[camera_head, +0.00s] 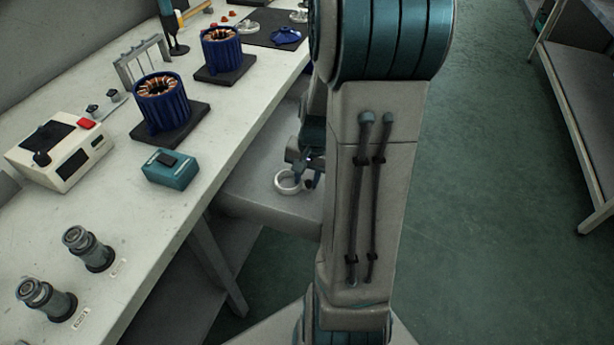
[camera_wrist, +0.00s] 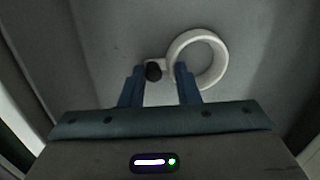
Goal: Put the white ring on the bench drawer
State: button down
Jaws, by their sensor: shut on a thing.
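The white ring (camera_wrist: 222,62) lies flat across the fingertips in the wrist view, with a small white tab and a dark round knob (camera_wrist: 153,71) at its left side. My gripper (camera_wrist: 160,78) has its two blue fingers on either side of this tab and is shut on the ring. In the head view the ring (camera_head: 278,184) shows left of my gripper (camera_head: 312,180), partly hidden by my arm. Both are over the grey bench drawer (camera_head: 258,205), which stands out from under the bench. I cannot tell whether the ring touches the drawer.
The white bench (camera_head: 190,225) carries two blue motor stators (camera_head: 160,108) on dark pads, a white control box (camera_head: 62,150), a teal box (camera_head: 170,168) and two grey cylindrical fittings (camera_head: 88,250). Open green floor (camera_head: 490,210) lies to the right, before a grey shelf unit (camera_head: 575,105).

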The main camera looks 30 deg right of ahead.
jog(key=shift+f, duration=0.1)
jog(key=c, duration=1.1)
grip_release()
notch_tip(320, 180, up, 12)
jog(key=p, duration=0.3)
jog(key=s+a+r+n, duration=0.1)
jog(key=s+a+n, duration=0.2)
jog(key=a, duration=0.1)
jog(key=s+a+r+n, duration=0.1)
jog(key=s+a+n, duration=0.2)
jog(key=a, duration=0.2)
jog(key=s+a+r+n+h, duration=0.1)
jog(key=s+a+n, duration=0.2)
jog(key=a, duration=0.2)
jog(key=shift+s+r+t, duration=0.2)
jog(key=shift+t, duration=0.2)
